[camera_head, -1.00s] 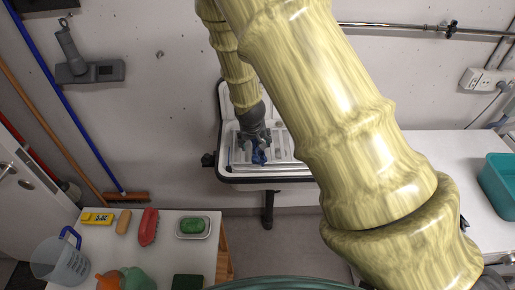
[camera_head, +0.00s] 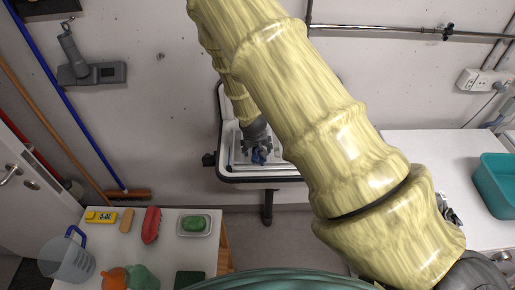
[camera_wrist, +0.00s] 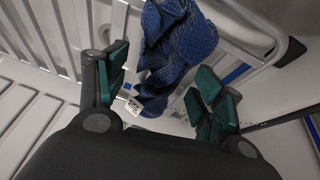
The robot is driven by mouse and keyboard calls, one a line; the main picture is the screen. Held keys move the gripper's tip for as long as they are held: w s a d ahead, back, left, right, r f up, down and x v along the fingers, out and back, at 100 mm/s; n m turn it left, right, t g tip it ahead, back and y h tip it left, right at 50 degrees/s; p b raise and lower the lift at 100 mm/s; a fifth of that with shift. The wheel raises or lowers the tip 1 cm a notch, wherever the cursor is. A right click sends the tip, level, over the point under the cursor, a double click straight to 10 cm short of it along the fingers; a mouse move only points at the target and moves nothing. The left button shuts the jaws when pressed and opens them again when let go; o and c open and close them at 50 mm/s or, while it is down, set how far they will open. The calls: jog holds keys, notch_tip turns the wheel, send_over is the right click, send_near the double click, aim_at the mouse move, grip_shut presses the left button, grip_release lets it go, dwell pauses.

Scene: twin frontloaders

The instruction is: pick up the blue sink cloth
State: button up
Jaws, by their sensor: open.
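The blue sink cloth (camera_wrist: 180,45) is a crumpled, textured dark-blue cloth with a small white tag. In the wrist view it lies ahead of and between the fingers of my gripper (camera_wrist: 158,95), over white slats. My gripper is open, with green-padded fingers on either side of the cloth. In the head view the cloth (camera_head: 259,156) shows as a small blue patch in the sink, just below my gripper (camera_head: 258,150). I cannot tell whether the fingers touch it.
The white sink (camera_head: 228,110) with a dark rim stands against the wall. A table (camera_head: 176,240) at lower left holds a red brush (camera_head: 151,225), a green sponge in a dish (camera_head: 195,224) and a measuring jug (camera_head: 68,258). A teal tub (camera_head: 497,185) sits on the right counter.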

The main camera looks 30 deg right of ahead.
jog(key=c, duration=1.3)
jog(key=shift+r, duration=0.1)
